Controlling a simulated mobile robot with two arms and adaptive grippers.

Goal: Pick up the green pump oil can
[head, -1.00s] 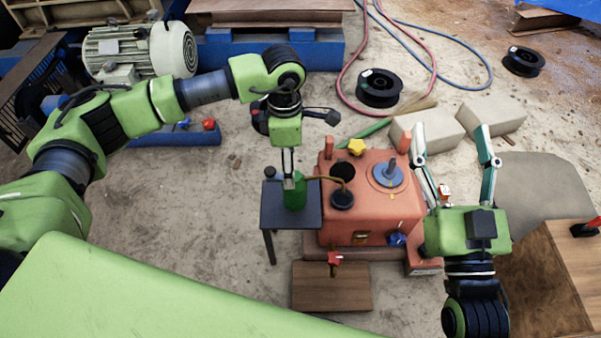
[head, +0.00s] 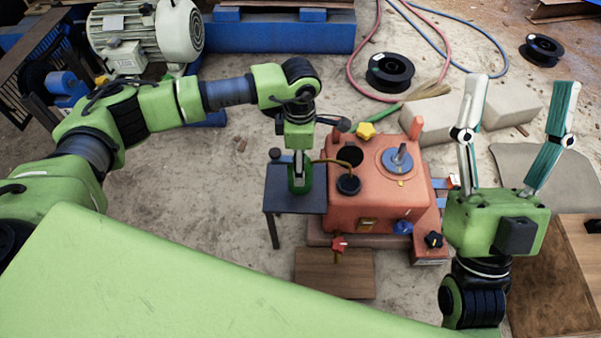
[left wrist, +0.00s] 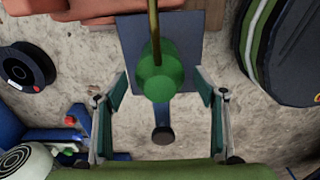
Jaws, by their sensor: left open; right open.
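The green pump oil can (head: 304,184) stands on a small dark table (head: 279,200). Its thin brass spout reaches right over the red machine (head: 372,205). In the left wrist view the can (left wrist: 160,75) lies between the spread fingers of my left gripper (left wrist: 161,105), with a gap on each side. My left gripper (head: 300,178) points down at the can from above and is open; its fingers partly hide the can in the head view. My right gripper (head: 518,105) is open and empty, fingers pointing up and away, right of the red machine.
A wooden board (head: 333,275) lies in front. Black spools (head: 390,72) and hoses lie behind.

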